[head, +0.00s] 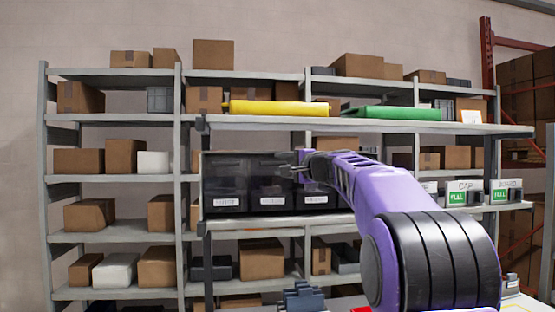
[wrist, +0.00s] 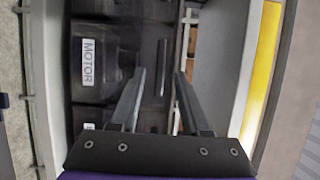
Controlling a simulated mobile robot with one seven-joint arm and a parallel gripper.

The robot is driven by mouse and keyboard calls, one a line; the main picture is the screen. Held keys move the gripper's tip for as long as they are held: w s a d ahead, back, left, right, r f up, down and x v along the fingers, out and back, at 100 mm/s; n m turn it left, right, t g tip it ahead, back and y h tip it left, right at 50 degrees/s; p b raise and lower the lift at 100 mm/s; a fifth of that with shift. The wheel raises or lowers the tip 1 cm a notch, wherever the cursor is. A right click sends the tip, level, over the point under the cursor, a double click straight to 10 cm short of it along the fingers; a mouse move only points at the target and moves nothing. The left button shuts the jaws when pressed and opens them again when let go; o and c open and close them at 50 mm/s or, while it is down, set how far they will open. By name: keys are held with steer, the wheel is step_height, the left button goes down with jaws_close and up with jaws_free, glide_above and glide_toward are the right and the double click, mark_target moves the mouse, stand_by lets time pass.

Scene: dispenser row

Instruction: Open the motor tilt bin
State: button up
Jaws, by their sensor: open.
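The motor tilt bin is dark and looks closed. Its white MOTOR label (wrist: 88,62) is legible in the wrist view, where the picture is turned sideways. In the head view it appears to be the middle dark bin (head: 268,185), whose label is too small to read. A slim dark handle bar (wrist: 162,68) lies on its front. My gripper (wrist: 160,72) is open and empty, its fingertips on either side of the bar in the picture. I cannot tell whether they touch it. In the head view, my gripper (head: 296,169) is in front of the bins.
Similar dark bins stand left (head: 225,184) and right (head: 316,196) of it. A shelf above carries a yellow tray (head: 278,108) and a green tray (head: 392,113). Racks with cardboard boxes (head: 125,156) stand behind.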

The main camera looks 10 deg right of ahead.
steer(key=shift+x, duration=1.2)
jaws_close()
stand_by(0.6)
